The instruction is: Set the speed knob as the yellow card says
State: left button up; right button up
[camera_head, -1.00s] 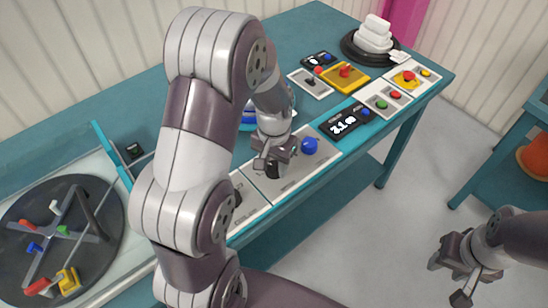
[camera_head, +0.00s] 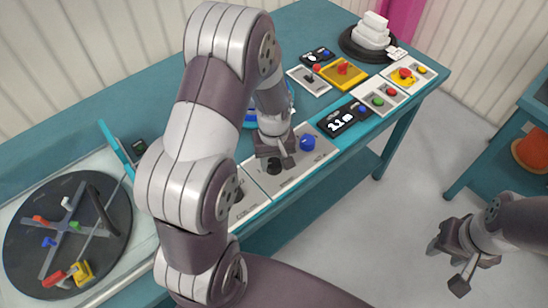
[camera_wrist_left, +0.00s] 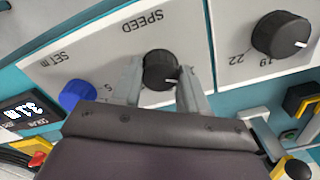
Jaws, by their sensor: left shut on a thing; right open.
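The black speed knob (camera_wrist_left: 160,70) sits on a light panel marked SPEED (camera_wrist_left: 107,50) in the left wrist view. The knob (camera_head: 273,166) also shows in the head view, partly hidden by my left gripper (camera_head: 280,158). My right gripper (camera_head: 448,266) is open and empty, off the bench at the lower right. I cannot make out a yellow card with a readable setting.
A blue knob (camera_head: 308,143) marked SET m is on the same panel. A black display (camera_head: 346,117) with white digits, other control panels (camera_head: 380,96) and a white stack (camera_head: 373,33) lie further right. A dark reel disc (camera_head: 110,240) is at the left.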

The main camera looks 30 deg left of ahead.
aim_at(274, 162)
pick_arm(q)
jog(key=shift+w, duration=0.1)
dwell(0.4)
jog(key=o, duration=1)
jog(key=shift+o, duration=0.2)
jog(key=shift+r, duration=0.1)
notch_tip(274, 162, up, 12)
jog(key=shift+r+p, duration=0.25)
jog(key=shift+p, duration=0.1)
jog(key=s+d+m+t+p, duration=0.1)
jog(key=s+d+m, duration=0.4)
jog(key=s+m, duration=0.2)
jog(key=shift+s+f+m+p, duration=0.3)
jog(key=shift+s+p, duration=0.1)
jog(key=shift+s, duration=0.6)
